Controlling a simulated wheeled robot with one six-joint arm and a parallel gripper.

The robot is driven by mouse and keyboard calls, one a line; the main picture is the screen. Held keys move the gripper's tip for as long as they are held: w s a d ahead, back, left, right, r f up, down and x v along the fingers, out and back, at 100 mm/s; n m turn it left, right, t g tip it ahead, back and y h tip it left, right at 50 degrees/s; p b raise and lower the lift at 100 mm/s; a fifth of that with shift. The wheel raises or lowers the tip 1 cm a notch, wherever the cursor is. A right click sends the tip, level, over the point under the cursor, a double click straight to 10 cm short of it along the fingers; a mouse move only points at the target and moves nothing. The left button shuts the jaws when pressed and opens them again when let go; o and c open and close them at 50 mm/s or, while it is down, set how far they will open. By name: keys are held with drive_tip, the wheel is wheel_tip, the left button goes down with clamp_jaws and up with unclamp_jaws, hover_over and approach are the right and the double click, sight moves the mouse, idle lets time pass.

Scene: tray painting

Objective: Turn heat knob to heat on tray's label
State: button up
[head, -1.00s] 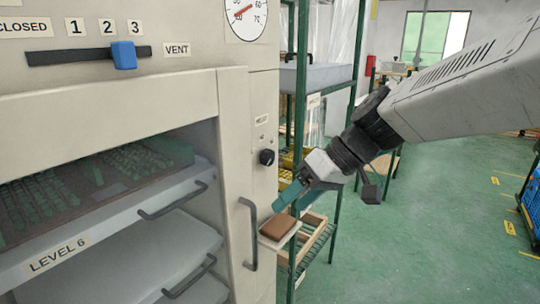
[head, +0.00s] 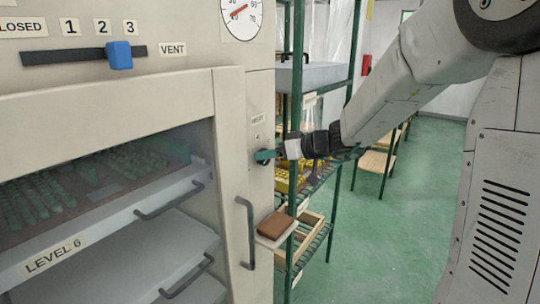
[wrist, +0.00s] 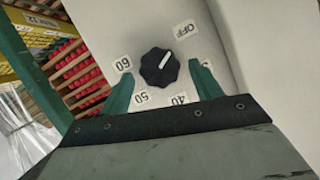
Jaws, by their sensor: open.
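The black heat knob (wrist: 160,68) sits on the cream panel, its white pointer line aimed toward the OFF label (wrist: 184,30). The labels 60 (wrist: 123,64), 50 (wrist: 141,97) and 40 (wrist: 179,99) surround it; another label is mostly hidden behind a finger. My gripper (wrist: 160,71) is open, its green fingertips on either side of the knob; contact cannot be told. In the head view my gripper (head: 266,155) is at the panel and covers the knob. A tray (head: 35,245) with green pieces is inside the cabinet; its small pale label (head: 105,192) is unreadable.
The cabinet handle (head: 248,232) and a small ledge with a brown block (head: 275,225) are below my gripper. A green rack (head: 325,165) stands close behind. A blue slider (head: 119,54) is on the top panel. Floor at right is open.

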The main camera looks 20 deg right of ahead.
drive_tip(key=shift+w+a+f, duration=0.15)
drive_tip(key=shift+w+a, duration=0.15)
drive_tip(key=c, duration=1)
drive_tip(key=shift+w+d+f+m+t+y, duration=0.1)
drive_tip(key=shift+f+m+t+y, duration=0.3)
drive_tip(key=shift+m+y, duration=2)
drive_tip(key=shift+d+f+m+t+y, duration=0.1)
drive_tip(key=shift+f+m+t, duration=0.3)
drive_tip(key=shift+m, duration=4.2)
drive_tip(key=shift+w+d+f+m+t+y, duration=0.15)
drive_tip(key=shift+m+t+y, duration=0.75)
drive_tip(key=shift+m, duration=2.6)
drive_tip(key=shift+s+a+g+y, duration=0.1)
drive_tip(key=shift+g+y, duration=0.2)
drive_tip(key=shift+y, duration=0.1)
